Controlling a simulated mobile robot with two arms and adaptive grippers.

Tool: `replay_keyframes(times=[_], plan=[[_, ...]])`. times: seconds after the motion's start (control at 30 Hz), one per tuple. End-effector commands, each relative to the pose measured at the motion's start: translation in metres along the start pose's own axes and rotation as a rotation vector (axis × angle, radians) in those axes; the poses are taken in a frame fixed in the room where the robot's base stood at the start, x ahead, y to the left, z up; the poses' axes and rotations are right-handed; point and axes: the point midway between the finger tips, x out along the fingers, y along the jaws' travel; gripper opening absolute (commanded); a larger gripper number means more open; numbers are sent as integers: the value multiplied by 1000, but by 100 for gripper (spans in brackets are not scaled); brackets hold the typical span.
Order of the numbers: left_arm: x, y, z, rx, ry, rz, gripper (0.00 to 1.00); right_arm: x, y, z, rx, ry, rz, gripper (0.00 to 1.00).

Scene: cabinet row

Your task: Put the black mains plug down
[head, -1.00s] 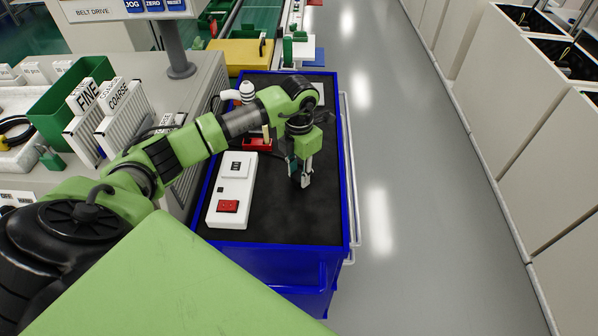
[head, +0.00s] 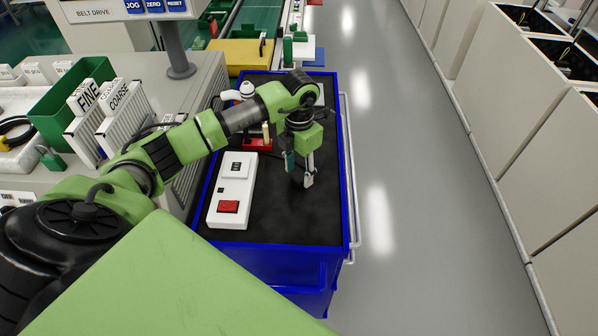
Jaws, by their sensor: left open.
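My left gripper (head: 299,171) is over the black top of the blue cart, pointing down, with its two fingers apart. I cannot make out the black mains plug against the black mat; it may be hidden at or below the fingers. A white socket strip (head: 243,188) lies on the mat to the left of the gripper, with a dark socket at its far end and a red switch at its near end. My right gripper is out of the picture.
The blue cart (head: 268,243) has a raised blue rim and a side rail. The mat is bare in front of the gripper. A grey bench with a green bin (head: 75,100) is at left; clear floor is at right.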

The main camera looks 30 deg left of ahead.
Motion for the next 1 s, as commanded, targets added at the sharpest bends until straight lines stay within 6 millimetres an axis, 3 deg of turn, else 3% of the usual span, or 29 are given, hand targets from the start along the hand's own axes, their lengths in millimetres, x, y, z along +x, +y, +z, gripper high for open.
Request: replay_keyframes(times=[0.03,0.3,0.5,1.0], plan=[[-10,2,2,1,-10,4,42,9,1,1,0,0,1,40],[-72,1,2,-1,-10,3,42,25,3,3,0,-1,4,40],[-101,1,1,0,-7,2,42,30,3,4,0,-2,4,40],[-110,1,0,-1,-4,2,42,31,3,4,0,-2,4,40]])
